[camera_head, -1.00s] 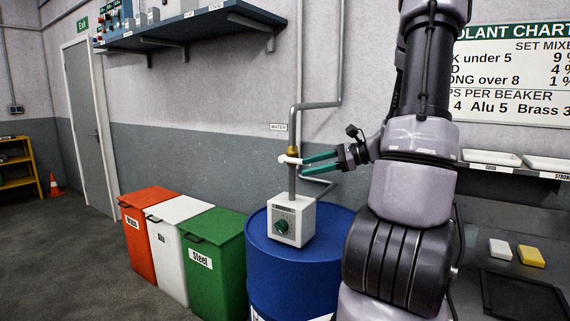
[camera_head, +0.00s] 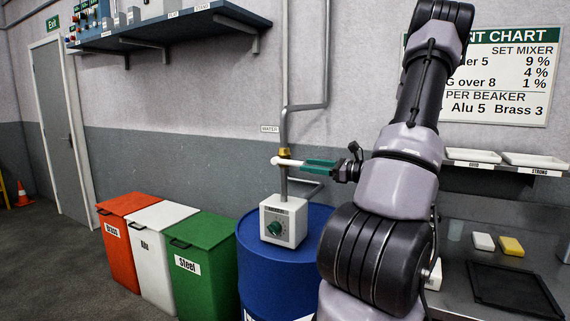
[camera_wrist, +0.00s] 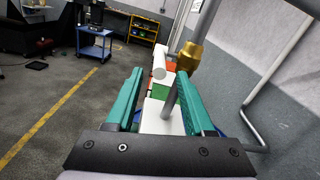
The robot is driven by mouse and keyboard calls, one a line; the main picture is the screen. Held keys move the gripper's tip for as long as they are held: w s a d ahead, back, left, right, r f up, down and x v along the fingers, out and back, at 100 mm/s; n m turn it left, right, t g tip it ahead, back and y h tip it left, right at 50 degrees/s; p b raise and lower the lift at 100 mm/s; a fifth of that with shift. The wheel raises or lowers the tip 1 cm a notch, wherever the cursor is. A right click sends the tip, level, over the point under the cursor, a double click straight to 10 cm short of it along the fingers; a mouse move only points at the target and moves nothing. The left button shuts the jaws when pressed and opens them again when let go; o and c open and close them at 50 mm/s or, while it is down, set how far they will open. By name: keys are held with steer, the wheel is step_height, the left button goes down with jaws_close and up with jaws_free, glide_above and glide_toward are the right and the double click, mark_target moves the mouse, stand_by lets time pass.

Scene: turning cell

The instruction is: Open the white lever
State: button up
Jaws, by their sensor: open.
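The white lever (camera_head: 287,161) sticks out at the brass valve (camera_head: 285,152) on the grey vertical pipe, below the WATER label. It lies roughly level and has a rounded end. In the wrist view the lever (camera_wrist: 159,64) lies ahead between the green fingertips, with the brass fitting (camera_wrist: 190,56) just right of it. My gripper (camera_head: 306,166) is open, its fingers pointing left at the lever's right side. In the wrist view my gripper (camera_wrist: 160,75) shows two spread green fingers with nothing clamped. Whether a finger touches the lever I cannot tell.
A white box with a green knob (camera_head: 283,222) sits on the blue drum (camera_head: 270,270) under the pipe. Red (camera_head: 118,240), white (camera_head: 160,252) and green (camera_head: 203,264) bins stand left of it. A wall shelf (camera_head: 180,27) hangs above. The wall pipe (camera_head: 325,60) runs close by.

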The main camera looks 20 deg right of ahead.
mark_target(279, 161)
steer(key=x, duration=0.9)
jaws_close()
stand_by(1.2)
